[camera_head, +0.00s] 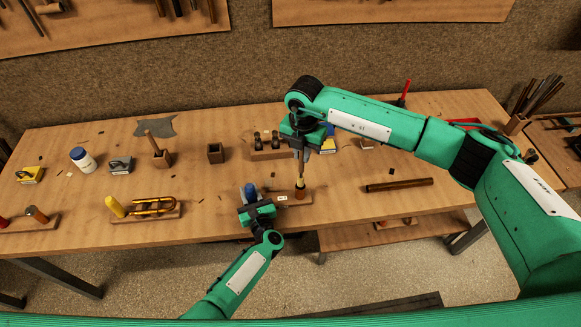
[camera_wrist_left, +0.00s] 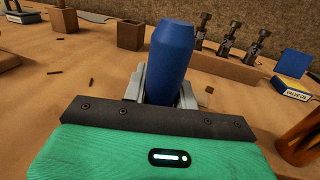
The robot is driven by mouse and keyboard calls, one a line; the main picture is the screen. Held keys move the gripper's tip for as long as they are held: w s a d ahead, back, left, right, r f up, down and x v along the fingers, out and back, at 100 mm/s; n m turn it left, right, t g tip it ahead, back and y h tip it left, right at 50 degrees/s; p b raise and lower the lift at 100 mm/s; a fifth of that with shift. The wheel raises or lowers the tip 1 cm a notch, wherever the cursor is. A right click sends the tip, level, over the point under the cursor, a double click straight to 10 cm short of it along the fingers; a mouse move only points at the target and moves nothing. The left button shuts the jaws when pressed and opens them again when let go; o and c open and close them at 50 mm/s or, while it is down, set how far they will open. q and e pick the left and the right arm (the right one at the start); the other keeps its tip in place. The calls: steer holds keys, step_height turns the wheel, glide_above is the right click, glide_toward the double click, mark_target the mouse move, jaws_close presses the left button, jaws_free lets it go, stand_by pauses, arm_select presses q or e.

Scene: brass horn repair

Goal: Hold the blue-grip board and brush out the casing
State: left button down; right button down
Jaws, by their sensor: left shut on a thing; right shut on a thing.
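The blue grip (camera_head: 250,190) stands at the left end of a small wooden board (camera_head: 322,196) near the table's front edge. My left gripper (camera_head: 252,197) is shut around this grip, which rises between the jaws in the left wrist view (camera_wrist_left: 171,55). The brass-coloured casing (camera_head: 300,191) stands upright on the board, right of the grip; it also shows at the right edge of the left wrist view (camera_wrist_left: 302,140). My right gripper (camera_head: 301,143) is above the casing, shut on the upright brush (camera_head: 301,168). The brush's lower end meets the casing's top; how deep it goes is hidden.
Left on the table (camera_head: 230,183) are a yellow-grip board with brass tubing (camera_head: 152,207), a white jar (camera_head: 83,161) and small wooden holders (camera_head: 216,153). A wooden rack (camera_head: 268,153) stands behind the casing. A dark tube (camera_head: 399,185) lies to the right.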

steer(key=shift+r, duration=2.5)
arm_select(q)
steer(key=c, duration=1)
jaws_free()
steer(key=v, duration=1.2)
